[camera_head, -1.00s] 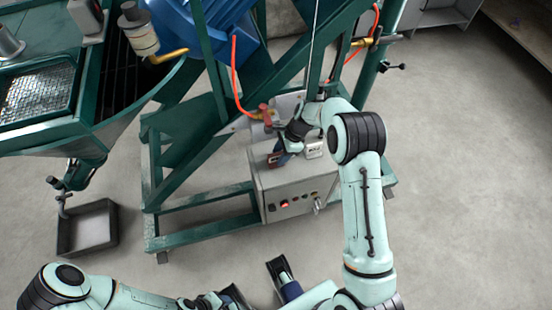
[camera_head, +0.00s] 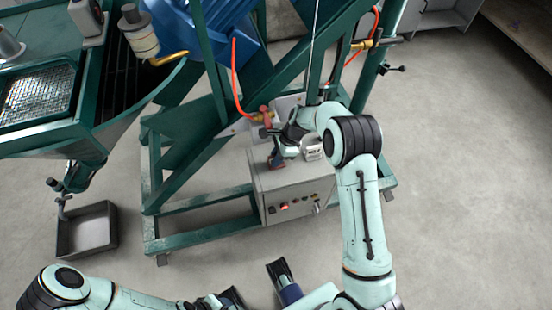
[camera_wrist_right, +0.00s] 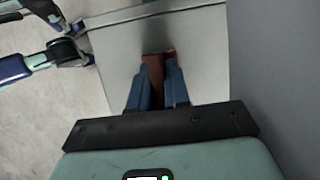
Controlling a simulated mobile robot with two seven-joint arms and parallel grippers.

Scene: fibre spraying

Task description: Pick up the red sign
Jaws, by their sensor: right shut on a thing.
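The red sign (camera_wrist_right: 154,74) shows in the right wrist view as a dark red piece between the two blue fingers of my right gripper (camera_wrist_right: 156,80). The gripper is shut on it. In the head view my right gripper (camera_head: 275,160) is over the left part of the top of a grey control box (camera_head: 288,185). The sign is small there and mostly hidden by the fingers. I cannot tell how far it is above the box. My left arm comes in at the lower left, its gripper (camera_head: 234,298) low near the bottom edge; its jaw state is unclear.
A green steel frame (camera_head: 190,235) surrounds the box. A red-handled valve (camera_head: 265,115) with an orange hose is close behind my right gripper. A small white-faced block (camera_head: 313,150) stands on the box. A grey tray (camera_head: 88,228) lies on the floor at left. Floor at right is clear.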

